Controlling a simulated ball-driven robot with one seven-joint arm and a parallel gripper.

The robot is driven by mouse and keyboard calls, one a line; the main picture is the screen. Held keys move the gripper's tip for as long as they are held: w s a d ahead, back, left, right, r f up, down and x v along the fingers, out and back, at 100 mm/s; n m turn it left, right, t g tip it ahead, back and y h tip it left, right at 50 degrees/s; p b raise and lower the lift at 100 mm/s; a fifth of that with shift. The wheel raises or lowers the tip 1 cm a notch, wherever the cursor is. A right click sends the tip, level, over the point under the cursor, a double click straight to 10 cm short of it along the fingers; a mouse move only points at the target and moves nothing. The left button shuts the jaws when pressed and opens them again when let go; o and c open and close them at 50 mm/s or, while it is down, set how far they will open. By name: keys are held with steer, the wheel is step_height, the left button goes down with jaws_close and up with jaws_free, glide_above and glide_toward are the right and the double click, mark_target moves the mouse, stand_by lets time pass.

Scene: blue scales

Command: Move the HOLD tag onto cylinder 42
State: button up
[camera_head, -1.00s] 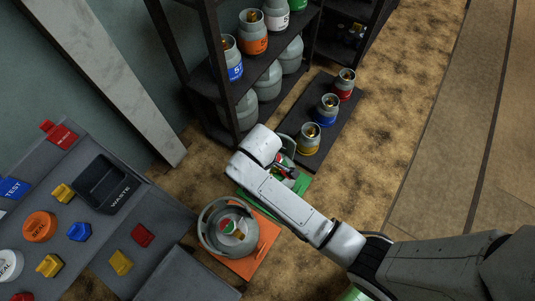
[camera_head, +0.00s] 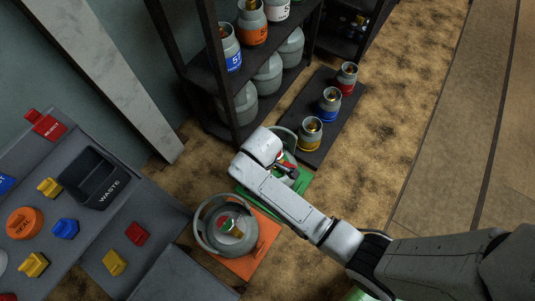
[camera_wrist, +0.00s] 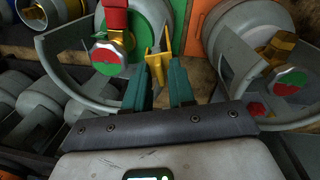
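My gripper (camera_wrist: 166,60) has its two teal fingers close together on a yellow forked piece (camera_wrist: 156,62). It looks like a tag, but no lettering shows. In the head view my arm hides the fingers. A grey cylinder (camera_head: 222,244) with a red-green valve knob stands on an orange mat (camera_head: 262,252). Another cylinder (camera_wrist: 152,20) stands on a green mat (camera_head: 304,184), partly behind my arm. Its red-green knob (camera_wrist: 109,58) is left of my fingertips, with a red piece (camera_wrist: 115,18) above it. I cannot read 42 on either cylinder.
A console with a red REJECT tag (camera_head: 46,125), a WASTE bin (camera_head: 92,178), a SEAL button (camera_head: 24,222) and coloured pieces is at the left. A dark shelf (camera_head: 236,90) of cylinders stands behind. Three small cylinders, one yellow-banded (camera_head: 311,133), stand on a dark platform. Floor at right is clear.

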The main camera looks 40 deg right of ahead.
jaws_close()
steer(key=shift+r, duration=0.15)
steer(key=shift+r+p, duration=1.9)
steer(key=shift+p, duration=0.55)
steer(key=shift+w, duration=0.1)
